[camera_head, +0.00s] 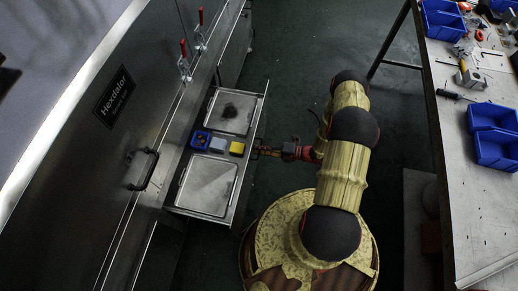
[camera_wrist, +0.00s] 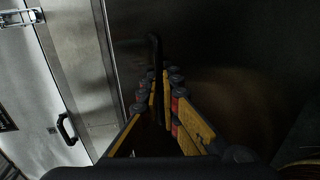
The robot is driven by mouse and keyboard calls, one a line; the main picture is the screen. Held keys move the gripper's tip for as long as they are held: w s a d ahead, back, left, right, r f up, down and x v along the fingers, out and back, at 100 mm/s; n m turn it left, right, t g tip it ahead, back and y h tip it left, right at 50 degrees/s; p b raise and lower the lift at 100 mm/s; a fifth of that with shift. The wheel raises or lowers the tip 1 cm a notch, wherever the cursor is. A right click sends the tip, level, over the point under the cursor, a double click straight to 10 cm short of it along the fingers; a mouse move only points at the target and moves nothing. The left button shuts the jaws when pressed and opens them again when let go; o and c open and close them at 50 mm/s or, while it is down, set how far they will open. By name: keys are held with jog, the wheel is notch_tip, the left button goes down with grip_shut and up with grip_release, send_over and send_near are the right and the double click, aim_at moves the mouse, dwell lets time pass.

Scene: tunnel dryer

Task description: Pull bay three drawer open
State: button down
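A drawer (camera_head: 243,192) stands out from the steel dryer at the left in the head view. It holds two flat steel trays; no bay number is readable on it. My gripper (camera_head: 262,151) is at the middle of the drawer's outer front, reaching from the right. In the wrist view my gripper's fingers (camera_wrist: 160,82) close in on both sides of a dark bar handle (camera_wrist: 155,50). The fingertips sit close together with the bar between them. The lower part of the handle is hidden by the fingers.
The dryer (camera_head: 150,110) has a black door handle (camera_head: 143,169) and red-tipped latches (camera_head: 184,60). Blue bins (camera_head: 206,140) and a yellow block (camera_head: 237,148) lie in the drawer. A workbench (camera_head: 480,215) with blue bins lines the right.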

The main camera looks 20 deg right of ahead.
jog(key=c, duration=2.3)
grip_release()
jog(key=shift+c, duration=0.2)
jog(key=v, duration=1.2)
